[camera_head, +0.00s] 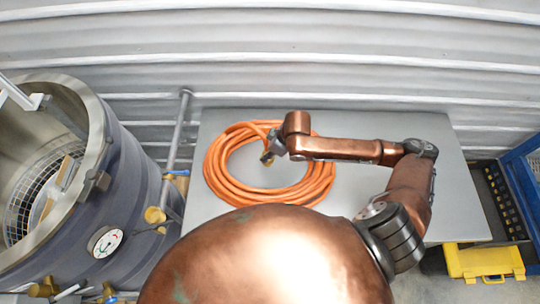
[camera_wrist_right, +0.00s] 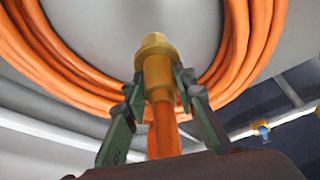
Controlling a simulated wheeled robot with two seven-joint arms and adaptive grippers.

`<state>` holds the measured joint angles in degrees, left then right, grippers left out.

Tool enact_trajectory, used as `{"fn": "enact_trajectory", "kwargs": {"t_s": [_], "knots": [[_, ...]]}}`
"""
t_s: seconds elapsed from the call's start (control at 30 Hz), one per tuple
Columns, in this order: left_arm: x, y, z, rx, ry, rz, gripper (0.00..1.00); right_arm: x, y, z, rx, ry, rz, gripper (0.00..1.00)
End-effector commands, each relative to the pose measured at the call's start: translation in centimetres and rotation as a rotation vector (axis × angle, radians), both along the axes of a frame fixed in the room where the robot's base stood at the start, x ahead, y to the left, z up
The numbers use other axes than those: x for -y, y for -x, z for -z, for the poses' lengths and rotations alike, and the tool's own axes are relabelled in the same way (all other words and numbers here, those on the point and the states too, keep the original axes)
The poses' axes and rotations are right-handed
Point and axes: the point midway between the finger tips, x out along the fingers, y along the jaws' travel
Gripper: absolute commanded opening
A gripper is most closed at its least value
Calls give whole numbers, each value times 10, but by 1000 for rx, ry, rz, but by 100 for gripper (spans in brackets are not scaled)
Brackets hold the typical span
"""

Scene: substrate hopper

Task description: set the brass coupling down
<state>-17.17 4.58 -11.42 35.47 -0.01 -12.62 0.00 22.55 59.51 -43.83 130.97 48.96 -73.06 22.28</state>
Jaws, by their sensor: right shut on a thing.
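The brass coupling (camera_wrist_right: 156,50) is on the end of a stretch of orange hose (camera_wrist_right: 163,135). My right gripper (camera_wrist_right: 158,88) is shut on the coupling, with one dark finger on each side. The coupling shows there only as a small brass bit (camera_head: 267,158) at the fingertips. I cannot tell its height above the table. My left gripper is not in view.
The coil lies on a grey table (camera_head: 440,190), which has bare room right of it. A dark round hopper (camera_head: 140,190) with a gauge (camera_head: 105,241) and brass fittings stands left. A corrugated wall (camera_head: 350,60) is behind. A yellow case (camera_head: 485,262) is at lower right.

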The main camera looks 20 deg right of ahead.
Motion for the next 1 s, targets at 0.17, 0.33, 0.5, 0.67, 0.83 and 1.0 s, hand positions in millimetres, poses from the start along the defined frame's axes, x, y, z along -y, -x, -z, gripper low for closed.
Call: {"fn": "enact_trajectory", "kwargs": {"t_s": [0.17,0.33,0.5,0.67,0.83,1.0], "knots": [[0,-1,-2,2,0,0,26,8,-8,13,1,-1,0,0],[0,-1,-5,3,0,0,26,15,-13,31,-2,-1,1,0],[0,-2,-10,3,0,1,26,14,-13,51,0,0,-1,0],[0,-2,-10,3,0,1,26,14,-14,54,3,-1,-2,0],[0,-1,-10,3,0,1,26,14,-13,55,2,-1,-2,0],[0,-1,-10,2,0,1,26,15,-13,57,1,0,-1,31]]}}
